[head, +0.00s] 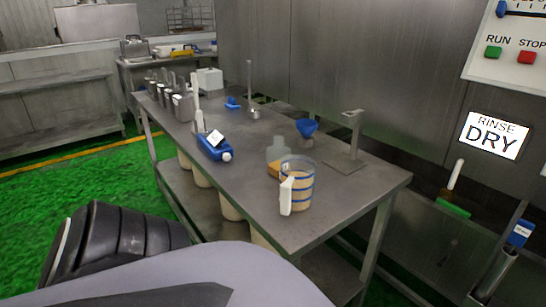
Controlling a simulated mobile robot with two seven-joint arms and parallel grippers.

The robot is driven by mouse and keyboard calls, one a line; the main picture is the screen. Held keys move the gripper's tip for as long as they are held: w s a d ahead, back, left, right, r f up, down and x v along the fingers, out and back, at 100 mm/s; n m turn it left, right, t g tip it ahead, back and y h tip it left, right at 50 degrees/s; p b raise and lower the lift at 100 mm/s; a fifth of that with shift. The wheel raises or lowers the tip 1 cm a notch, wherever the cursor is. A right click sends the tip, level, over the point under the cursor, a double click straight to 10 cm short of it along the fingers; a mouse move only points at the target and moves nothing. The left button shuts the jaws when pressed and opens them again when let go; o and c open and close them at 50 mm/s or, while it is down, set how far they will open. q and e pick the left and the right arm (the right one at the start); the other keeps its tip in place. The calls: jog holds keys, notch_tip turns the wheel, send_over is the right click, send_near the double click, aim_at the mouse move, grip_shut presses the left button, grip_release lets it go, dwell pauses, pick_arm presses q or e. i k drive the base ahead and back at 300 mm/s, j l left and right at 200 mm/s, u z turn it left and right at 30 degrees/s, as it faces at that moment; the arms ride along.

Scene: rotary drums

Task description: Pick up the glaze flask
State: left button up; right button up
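A metal table (255,205) stands ahead of me. A clear, pale flask-shaped bottle (278,150) stands upright on it, its lower part partly hidden behind a tan jug. I cannot tell for certain from the labels which of the two is the glaze flask. Neither of my grippers is in view; only a dark part of mine and my grey body show at the bottom left.
The tan jug (298,190) with blue bands and a white handle stands near the table's front. A blue funnel (307,128), a metal stand (346,158) and several metal containers (182,104) share the table. Bare tabletop shows left of the jug. A metal wall is behind.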

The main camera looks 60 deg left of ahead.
aim_at(275, 152)
jog(key=k+j, duration=0.2)
jog(key=j, duration=0.15)
jog(key=k+j, duration=0.15)
jog(key=j, duration=0.2)
jog(key=k+j, duration=0.2)
jog(key=j, duration=0.2)
jog(key=k+j+z, duration=0.1)
jog(key=j, duration=0.25)
jog(key=k, duration=0.05)
